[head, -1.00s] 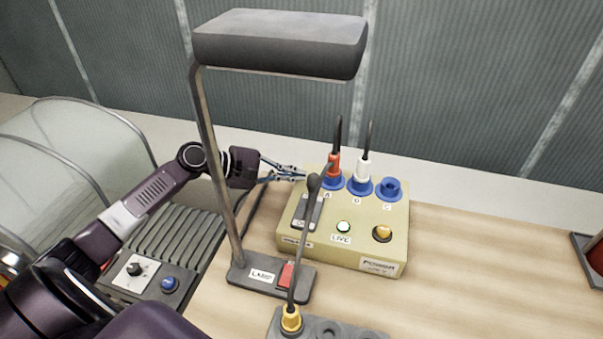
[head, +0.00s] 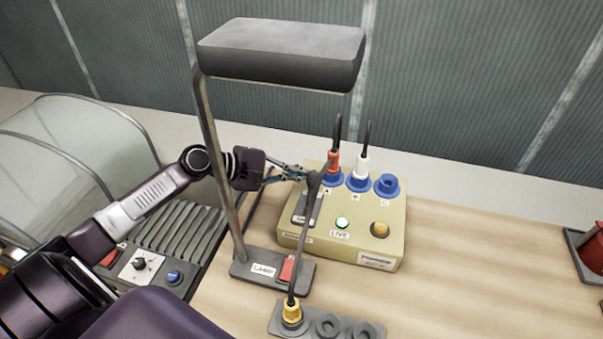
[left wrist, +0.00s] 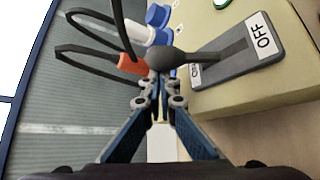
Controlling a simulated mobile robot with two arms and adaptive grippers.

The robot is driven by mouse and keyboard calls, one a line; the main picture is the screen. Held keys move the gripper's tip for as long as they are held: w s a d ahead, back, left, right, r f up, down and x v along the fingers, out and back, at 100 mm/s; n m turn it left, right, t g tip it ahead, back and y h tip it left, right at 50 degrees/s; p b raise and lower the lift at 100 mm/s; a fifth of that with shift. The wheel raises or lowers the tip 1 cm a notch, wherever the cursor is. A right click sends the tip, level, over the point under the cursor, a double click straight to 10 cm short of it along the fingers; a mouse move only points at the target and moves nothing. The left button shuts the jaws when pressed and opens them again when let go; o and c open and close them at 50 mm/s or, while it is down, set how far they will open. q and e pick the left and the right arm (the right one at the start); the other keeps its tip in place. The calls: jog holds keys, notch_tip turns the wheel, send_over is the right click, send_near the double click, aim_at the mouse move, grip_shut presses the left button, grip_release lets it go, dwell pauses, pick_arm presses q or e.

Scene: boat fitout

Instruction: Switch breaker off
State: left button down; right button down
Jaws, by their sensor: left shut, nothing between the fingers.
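The breaker is a dark lever with a round knob (head: 314,182) on a dark plate (head: 303,212), at the left of the cream power box (head: 350,250). In the left wrist view the knob (left wrist: 167,58) is close and large. The lever leans away from the plate end marked OFF (left wrist: 264,38); the other end's label is partly hidden. My left gripper (head: 304,175) is shut and empty, its fingertips right beside the knob. In the left wrist view the fingertips (left wrist: 158,103) sit just below the knob; I cannot tell whether they touch. My right gripper is not in view.
Red (head: 333,160) and white (head: 362,165) plugs stand behind the lever. A green LIVE light (head: 342,222) is lit. A lamp (head: 280,55) stands in front of my left forearm. A socket strip (head: 330,325) holds a yellow plug (head: 291,310). The table at right is mostly clear.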

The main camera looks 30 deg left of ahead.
aim_at(308, 178)
pick_arm(q)
jog(key=shift+s+d+m+t+b, duration=0.15)
jog(key=shift+s+m+t+b, duration=0.25)
jog(key=shift+b, duration=0.1)
jog(key=shift+s+d+r+m+t, duration=0.1)
jog(key=shift+s+r+m+t, duration=0.2)
jog(key=shift+s+r+t, duration=0.15)
jog(key=shift+s+d+r, duration=0.1)
jog(key=shift+s+r, duration=0.25)
jog(key=shift+s+d+r+p, duration=0.1)
jog(key=shift+s+p, duration=0.25)
jog(key=shift+p, duration=0.3)
jog(key=shift+s, duration=0.1)
notch_tip(308, 178, up, 10)
